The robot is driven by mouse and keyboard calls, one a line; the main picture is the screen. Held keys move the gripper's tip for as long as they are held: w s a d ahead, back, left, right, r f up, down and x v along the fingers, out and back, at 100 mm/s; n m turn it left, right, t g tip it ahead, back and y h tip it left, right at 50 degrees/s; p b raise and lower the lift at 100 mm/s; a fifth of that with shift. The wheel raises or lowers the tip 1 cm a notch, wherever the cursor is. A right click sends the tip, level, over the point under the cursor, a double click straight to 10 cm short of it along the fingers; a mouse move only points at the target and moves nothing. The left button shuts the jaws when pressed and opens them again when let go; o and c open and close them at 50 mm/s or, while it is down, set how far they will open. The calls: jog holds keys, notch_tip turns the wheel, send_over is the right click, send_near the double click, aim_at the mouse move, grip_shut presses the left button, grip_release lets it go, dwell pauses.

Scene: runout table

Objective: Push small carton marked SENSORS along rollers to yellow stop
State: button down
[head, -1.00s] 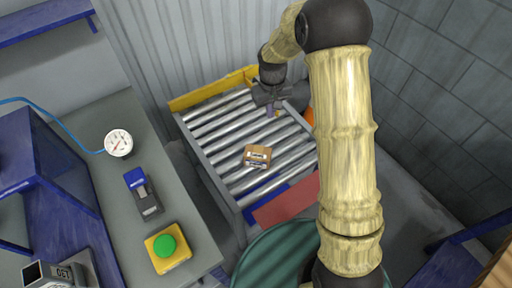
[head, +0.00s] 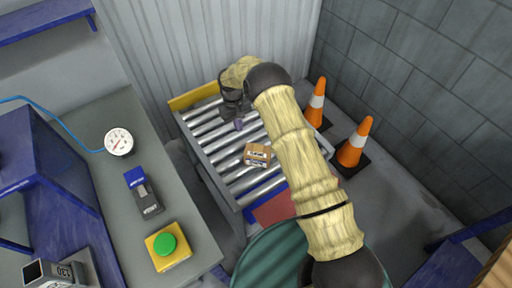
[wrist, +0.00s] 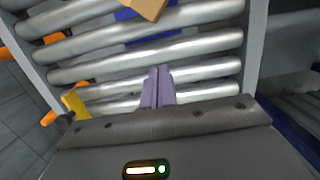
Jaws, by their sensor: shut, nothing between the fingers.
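The small brown carton (head: 257,154) with a white label sits on the metal rollers (head: 218,150), nearer the front end of the table; its lettering is too small to read. In the wrist view a corner of the carton (wrist: 148,8) shows at the top edge. The yellow stop (head: 194,97) runs along the far end of the rollers, partly hidden by my arm. My gripper (head: 239,125) is over the rollers between the stop and the carton, apart from the carton. Its purple fingers (wrist: 157,86) are shut together and empty.
Two orange cones (head: 354,145) stand on the floor right of the roller table. A red panel (head: 273,210) and a green round surface (head: 262,262) lie at the near end. The left bench (head: 112,190) holds a gauge, a blue-and-grey device and a green button.

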jog(key=shift+s, duration=0.1)
jog(key=p, duration=0.4)
send_near(257, 154)
jog(key=f, duration=0.5)
jog(key=shift+s+d+f, duration=0.15)
jog(key=shift+s+d, duration=0.15)
jog(key=shift+s, duration=0.1)
jog(key=shift+s+f+p, duration=0.1)
jog(key=shift+f+p, duration=0.2)
jog(key=shift+p, duration=0.05)
jog(key=shift+f+b, duration=0.45)
jog(key=shift+f, duration=0.25)
jog(key=shift+d, duration=0.1)
jog(key=shift+s, duration=0.1)
